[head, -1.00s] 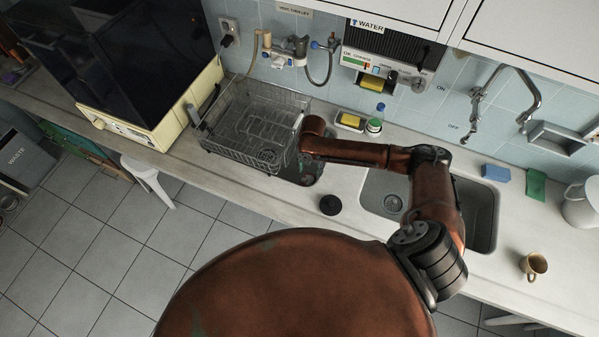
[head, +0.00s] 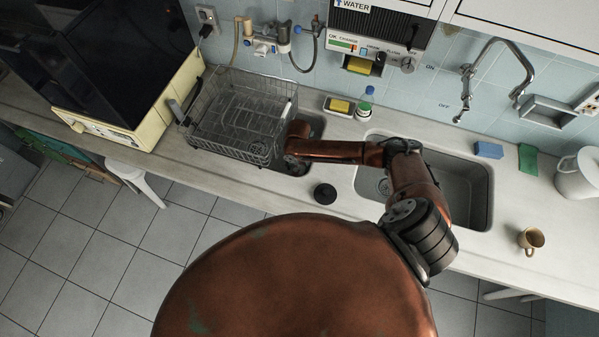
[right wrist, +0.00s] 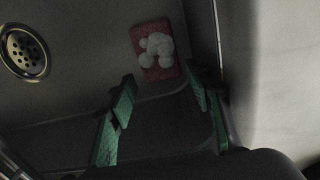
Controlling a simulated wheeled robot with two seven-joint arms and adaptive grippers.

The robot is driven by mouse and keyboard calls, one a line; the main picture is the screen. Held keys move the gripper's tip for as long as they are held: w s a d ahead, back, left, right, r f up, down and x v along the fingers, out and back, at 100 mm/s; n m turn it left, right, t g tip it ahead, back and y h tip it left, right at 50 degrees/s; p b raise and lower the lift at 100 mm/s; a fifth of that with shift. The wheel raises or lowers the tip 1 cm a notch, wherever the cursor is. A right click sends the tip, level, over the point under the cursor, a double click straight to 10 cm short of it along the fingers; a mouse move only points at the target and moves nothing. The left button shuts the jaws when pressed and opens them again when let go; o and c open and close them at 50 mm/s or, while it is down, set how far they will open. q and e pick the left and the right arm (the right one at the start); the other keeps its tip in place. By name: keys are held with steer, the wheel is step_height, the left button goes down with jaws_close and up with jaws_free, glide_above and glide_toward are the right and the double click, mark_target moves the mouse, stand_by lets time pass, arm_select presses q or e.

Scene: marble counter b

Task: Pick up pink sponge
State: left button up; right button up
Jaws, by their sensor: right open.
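The pink sponge (right wrist: 158,61) lies flat on the dark basin floor in the right wrist view. White foam covers much of its top. My right gripper (right wrist: 162,86) is open and empty, with green-padded fingers on either side of the view. The sponge is beyond the fingertips, between their lines and apart from both. In the head view my right gripper (head: 294,164) reaches into the small left sink (head: 312,128), mostly hidden by my arm. The sponge is not visible there. My left gripper is not in view.
A drain (right wrist: 24,51) is left of the sponge, and a basin wall stands close on the right. In the head view a wire rack (head: 238,108) is left of the sink, a black round object (head: 325,194) in front. A yellow sponge (head: 340,106) lies behind.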

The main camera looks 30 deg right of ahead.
mark_target(298, 174)
step_height(298, 174, down, 6)
steer(key=shift+r, duration=0.1)
steer(key=c, duration=0.6)
steer(key=shift+r, duration=0.1)
step_height(298, 174, up, 18)
steer(key=shift+f+p, duration=0.1)
steer(key=shift+p, duration=0.35)
stand_by(0.4)
